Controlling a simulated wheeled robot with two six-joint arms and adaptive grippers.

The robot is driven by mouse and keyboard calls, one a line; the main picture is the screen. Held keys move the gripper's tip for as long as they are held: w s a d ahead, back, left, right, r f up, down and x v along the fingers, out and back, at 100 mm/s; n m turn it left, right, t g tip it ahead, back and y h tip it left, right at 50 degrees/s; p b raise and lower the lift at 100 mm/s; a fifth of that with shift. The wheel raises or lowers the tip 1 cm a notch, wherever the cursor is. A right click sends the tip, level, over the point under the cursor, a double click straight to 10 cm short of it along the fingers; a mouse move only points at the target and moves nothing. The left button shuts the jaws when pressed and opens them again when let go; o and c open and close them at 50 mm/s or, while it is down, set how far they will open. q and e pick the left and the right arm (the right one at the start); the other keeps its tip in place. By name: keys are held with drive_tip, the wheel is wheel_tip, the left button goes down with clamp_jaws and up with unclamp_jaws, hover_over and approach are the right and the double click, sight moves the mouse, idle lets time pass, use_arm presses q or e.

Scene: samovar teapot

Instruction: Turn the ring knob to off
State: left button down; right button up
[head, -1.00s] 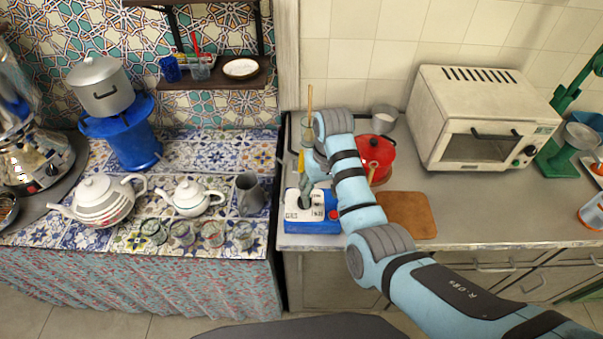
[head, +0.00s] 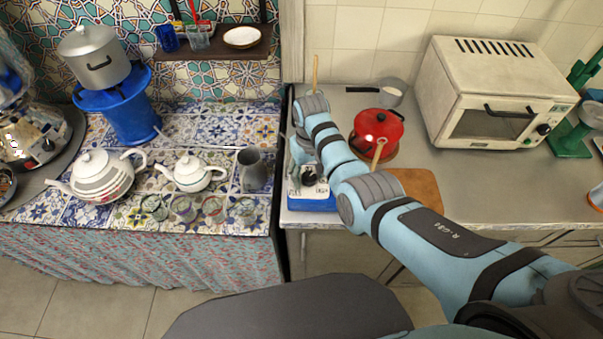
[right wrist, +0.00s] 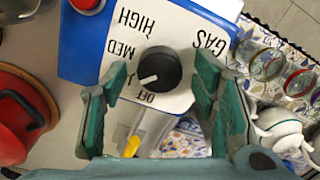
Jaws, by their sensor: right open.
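The black round knob (right wrist: 160,68) sits on the white top of a blue gas box (right wrist: 82,45). Labels GAS, HIGH, MED and OFF surround it, with another label partly hidden. Its white pointer mark is on the side near OFF. In the head view the knob (head: 309,178) shows on the box (head: 311,203) at the counter's front left. My right gripper (right wrist: 160,75) is open, its teal fingers on either side of the knob in the wrist view. I cannot tell whether they touch it. In the head view this gripper (head: 302,152) is partly hidden by its arm. My left gripper is out of view.
A red pot (head: 380,128) stands behind my right arm, near a wooden board (head: 415,186). A white toaster oven (head: 495,92) is at the right. White teapots (head: 190,172) and a grey jug (head: 252,168) stand on the tiled counter at left.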

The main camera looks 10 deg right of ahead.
drive_tip(key=shift+s+r, duration=0.1)
drive_tip(key=shift+s, duration=0.1)
drive_tip(key=c, duration=1.2)
drive_tip(key=shift+r+n, duration=0.1)
drive_tip(key=shift+n, duration=0.2)
drive_tip(key=shift+n+p, duration=0.45)
drive_tip(key=shift+n, duration=0.45)
drive_tip(key=n, duration=0.6)
drive_tip(key=shift+n, duration=0.4)
drive_tip(key=o, duration=1.2)
